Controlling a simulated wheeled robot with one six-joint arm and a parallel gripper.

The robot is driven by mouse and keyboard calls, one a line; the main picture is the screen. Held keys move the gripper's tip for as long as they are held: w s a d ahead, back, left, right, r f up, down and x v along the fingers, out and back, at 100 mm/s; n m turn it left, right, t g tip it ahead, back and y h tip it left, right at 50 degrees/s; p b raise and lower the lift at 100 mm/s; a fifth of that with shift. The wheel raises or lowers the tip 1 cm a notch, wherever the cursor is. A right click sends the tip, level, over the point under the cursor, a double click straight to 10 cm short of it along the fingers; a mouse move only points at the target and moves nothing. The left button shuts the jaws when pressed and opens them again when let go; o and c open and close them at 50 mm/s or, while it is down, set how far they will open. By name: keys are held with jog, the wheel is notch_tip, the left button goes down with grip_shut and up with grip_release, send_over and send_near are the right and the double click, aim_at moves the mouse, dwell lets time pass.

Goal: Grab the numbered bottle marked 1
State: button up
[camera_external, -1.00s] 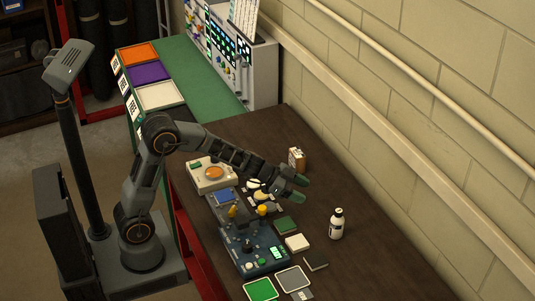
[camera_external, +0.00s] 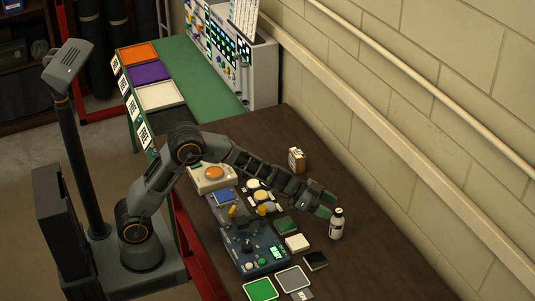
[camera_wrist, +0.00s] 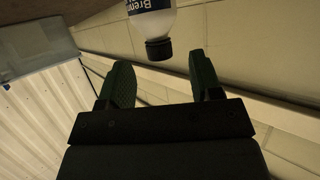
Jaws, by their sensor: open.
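A white bottle (camera_external: 337,226) with a black cap and a dark label stands upright on the brown table. No number 1 can be read on it. In the wrist view the bottle (camera_wrist: 153,22) hangs in from the top edge, upside down in the picture, with part of a label word showing. My gripper (camera_external: 328,205) is open and empty, with its green fingertips close to the bottle's upper left side. In the wrist view my gripper (camera_wrist: 162,82) has its two green fingers apart, and the black cap lies just beyond and between them. Contact cannot be told.
A small brown box (camera_external: 297,160) stands near the wall. Table right of the bottle is clear.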

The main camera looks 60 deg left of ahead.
aim_at(339, 211)
jog(key=shift+x, duration=2.15)
jog(key=shift+c, duration=0.4)
jog(key=shift+s, duration=0.1)
grip_shut()
